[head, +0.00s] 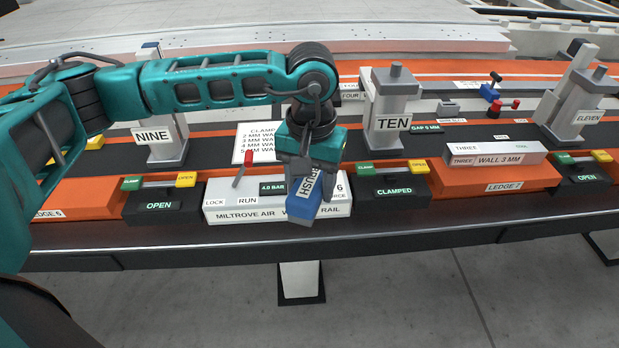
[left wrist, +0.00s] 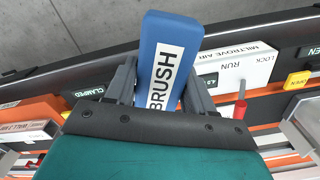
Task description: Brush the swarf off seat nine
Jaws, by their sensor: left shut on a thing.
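My left gripper (head: 308,172) is shut on a blue brush (head: 304,207) with a white BRUSH label. The brush hangs in front of the white air rail and covers part of its lettering. In the left wrist view the brush (left wrist: 162,62) stands out between the two fingers (left wrist: 158,85). The clamp post marked NINE (head: 158,137) stands at the left, behind the black OPEN block. My left arm passes in front of its upper part. I cannot make out swarf or the seat surface there. My right gripper is not in view.
The white air rail (head: 222,213) has a red lever (head: 243,168) and lies between the OPEN block (head: 160,206) and the CLAMPED block (head: 394,191). Post TEN (head: 392,105) stands right of my gripper. A WALL 3 MM block (head: 494,154) rests on LEDGE 7 (head: 450,183).

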